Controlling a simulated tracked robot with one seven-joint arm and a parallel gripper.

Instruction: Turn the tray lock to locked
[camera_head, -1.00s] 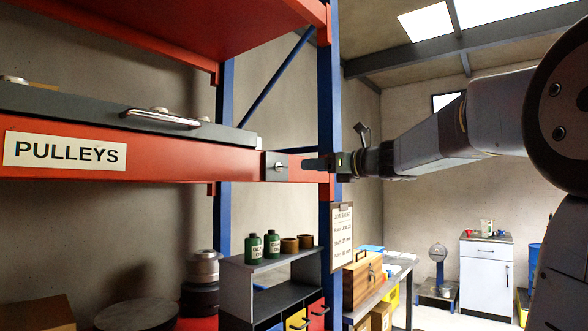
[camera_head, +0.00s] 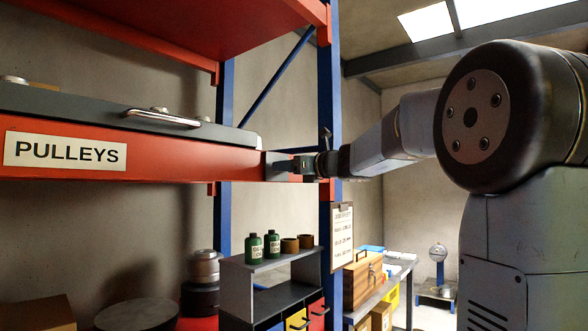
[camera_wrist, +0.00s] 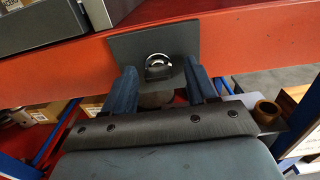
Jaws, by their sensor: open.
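The tray lock (camera_wrist: 158,66) is a round, shiny piece on a dark plate fixed to the front of the red shelf beam (camera_wrist: 240,38). In the wrist view it sits between the tips of my two blue-grey fingers. My gripper (camera_wrist: 161,70) is open, with one finger on either side of the lock; I cannot tell whether they touch it. In the head view my gripper (camera_head: 284,166) reaches in from the right and hides the lock. The grey tray (camera_head: 60,103) with a metal handle (camera_head: 162,118) lies on the beam to the left.
A blue upright post (camera_head: 329,90) stands close to my wrist. A "PULLEYS" label (camera_head: 65,150) is on the beam. Below are a small grey rack (camera_head: 238,270) with green bottles (camera_head: 253,246), and a wooden box (camera_head: 362,277) on a bench. A red shelf (camera_head: 170,30) hangs above.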

